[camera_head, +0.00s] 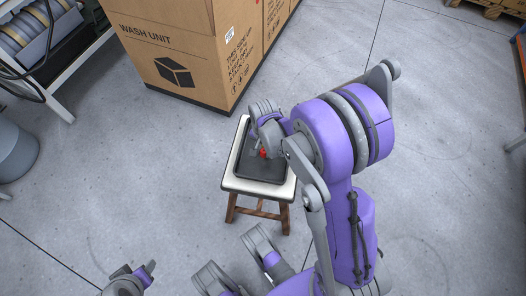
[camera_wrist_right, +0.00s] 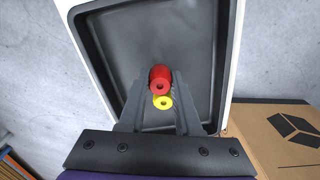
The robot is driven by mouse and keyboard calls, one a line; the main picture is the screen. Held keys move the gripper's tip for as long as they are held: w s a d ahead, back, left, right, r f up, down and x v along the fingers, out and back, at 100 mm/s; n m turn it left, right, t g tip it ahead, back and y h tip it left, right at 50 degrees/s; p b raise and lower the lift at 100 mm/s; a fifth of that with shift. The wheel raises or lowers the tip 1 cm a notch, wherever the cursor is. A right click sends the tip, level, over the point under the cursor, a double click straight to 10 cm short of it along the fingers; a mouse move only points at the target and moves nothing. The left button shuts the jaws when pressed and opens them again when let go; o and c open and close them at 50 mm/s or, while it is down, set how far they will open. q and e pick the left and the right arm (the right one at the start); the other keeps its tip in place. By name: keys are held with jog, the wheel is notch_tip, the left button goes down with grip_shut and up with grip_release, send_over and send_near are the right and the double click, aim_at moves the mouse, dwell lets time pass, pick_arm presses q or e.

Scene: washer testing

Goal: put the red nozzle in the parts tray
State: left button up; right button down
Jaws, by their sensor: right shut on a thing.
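The red nozzle (camera_head: 263,153) shows as a small red spot at my right gripper (camera_head: 260,150), over the dark parts tray (camera_head: 259,172). In the right wrist view the red nozzle (camera_wrist_right: 159,74) is between the fingertips of my right gripper (camera_wrist_right: 162,82), which is shut on it. The tray (camera_wrist_right: 120,45) fills the background there; I cannot tell whether the nozzle touches its floor. A yellow ring-shaped part (camera_wrist_right: 163,102) shows just below the nozzle between the fingers. My left gripper (camera_head: 139,270) is open and empty at the lower left, away from the tray.
The tray lies on a small white stool (camera_head: 233,184) with wooden legs. A large cardboard box (camera_head: 170,50) marked WASH UNIT stands behind it. A rack (camera_head: 40,50) and a grey bin (camera_head: 14,150) are at the left.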

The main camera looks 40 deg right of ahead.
jog(key=shift+f, duration=0.3)
jog(key=shift+f, duration=0.1)
jog(key=shift+f, duration=0.15)
jog(key=c, duration=0.6)
grip_release()
jog(key=shift+r, duration=0.2)
